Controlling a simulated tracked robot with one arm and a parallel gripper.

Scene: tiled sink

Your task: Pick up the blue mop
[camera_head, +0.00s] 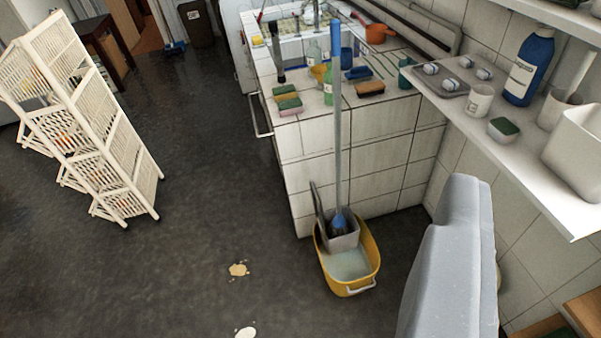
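The blue mop (337,150) stands nearly upright in a yellow bucket (350,290) on the floor, against the front of the tiled sink counter. Its long grey-blue handle rises past the counter's edge. Its blue lower part (341,222) sits in the grey wringer (344,241) at the back of the bucket, and its lower end is hidden there. The bucket holds pale water. No gripper fingers can be made out in this view.
A tiled counter (350,160) with bottles and sponges is behind the mop. A shelf (520,155) with a blue bottle (528,66) juts out at right. A white rack (85,125) stands left. A grey rounded body fills the lower right. Dark floor (200,250) is open, with pale spills.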

